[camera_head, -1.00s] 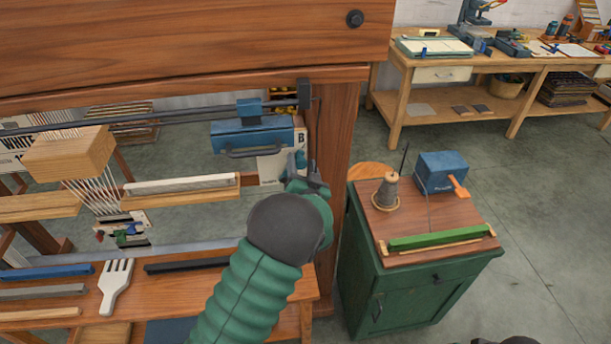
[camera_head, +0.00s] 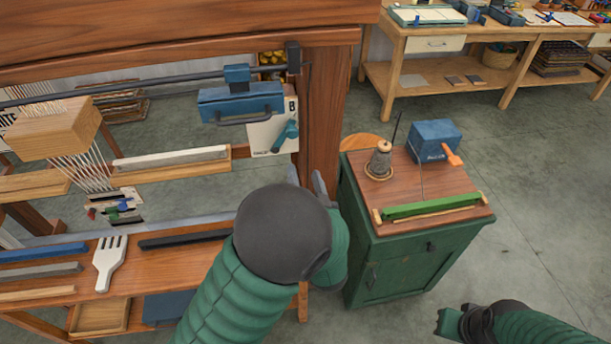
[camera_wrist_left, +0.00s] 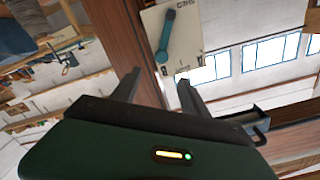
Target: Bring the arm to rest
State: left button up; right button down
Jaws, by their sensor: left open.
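My left gripper (camera_head: 306,182) is in front of the loom's right post, below a white plate (camera_head: 262,137) with a teal lever (camera_head: 287,134). Its fingers are apart with nothing between them. In the left wrist view the open fingers (camera_wrist_left: 160,90) point towards the post, with the plate and the lever (camera_wrist_left: 166,35) beyond them and apart from them. My left forearm hides part of the loom bench. My right gripper (camera_head: 449,323) is at the lower right over the floor, and its jaws are too unclear to read.
The wooden loom (camera_head: 331,110) fills the left, with a white comb (camera_head: 109,263) on its bench. A green cabinet (camera_head: 400,262) stands close right of my left gripper, bearing a spool (camera_head: 380,160) and a blue box (camera_head: 434,139). Floor at right is clear.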

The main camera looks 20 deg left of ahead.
pick_arm(q)
jog(key=s+d+f+g+h, duration=0.4)
jog(key=s+f+g+h, duration=0.15)
jog(key=f+h, duration=0.35)
jog(key=s+a+f+g, duration=0.1)
jog(key=s+a+g, duration=0.1)
jog(key=s, duration=0.5)
jog(key=s+a+f+g, duration=0.1)
jog(key=s+g, duration=0.4)
jog(key=s, duration=0.2)
jog(key=shift+s+a+f, duration=0.15)
jog(key=shift+a, duration=0.2)
dwell(0.4)
